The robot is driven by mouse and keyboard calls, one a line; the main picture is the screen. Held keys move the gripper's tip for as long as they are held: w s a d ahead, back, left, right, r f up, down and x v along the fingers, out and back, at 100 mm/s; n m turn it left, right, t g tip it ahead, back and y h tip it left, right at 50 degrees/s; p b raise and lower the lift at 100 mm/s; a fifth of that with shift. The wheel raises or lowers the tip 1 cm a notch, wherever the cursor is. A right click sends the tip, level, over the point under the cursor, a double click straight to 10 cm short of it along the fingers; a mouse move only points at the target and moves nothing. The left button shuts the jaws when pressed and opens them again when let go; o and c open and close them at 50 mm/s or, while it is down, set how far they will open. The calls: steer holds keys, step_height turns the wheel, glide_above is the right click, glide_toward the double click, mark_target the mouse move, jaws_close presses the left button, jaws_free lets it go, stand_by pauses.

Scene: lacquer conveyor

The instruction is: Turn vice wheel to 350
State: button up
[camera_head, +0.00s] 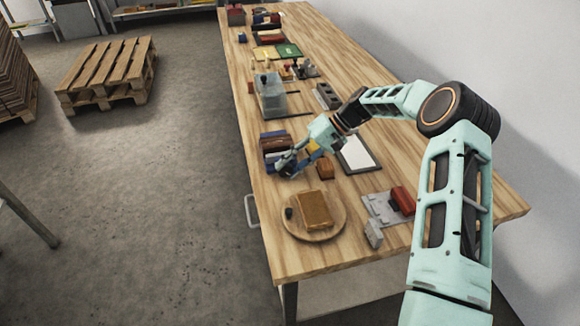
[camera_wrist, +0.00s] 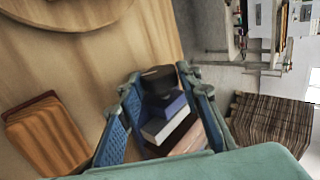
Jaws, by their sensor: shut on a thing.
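Behind the wheel show a blue block (camera_wrist: 175,104) and a pale one (camera_wrist: 163,128), partly hidden by the fingers. No scale or angle mark on the wheel can be read. In the head view the wheel is hidden by my gripper.
An orange-brown block (camera_head: 325,168) stands close to the right of my gripper. Nearer lies a round board (camera_head: 334,228) with a brown slab (camera_head: 314,209). A grey plate with a red block (camera_head: 402,200) lies at right. The bench's left edge is close by.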

steer(key=o, duration=1.1)
steer(key=shift+o, duration=0.2)
steer(key=shift+r, duration=0.1)
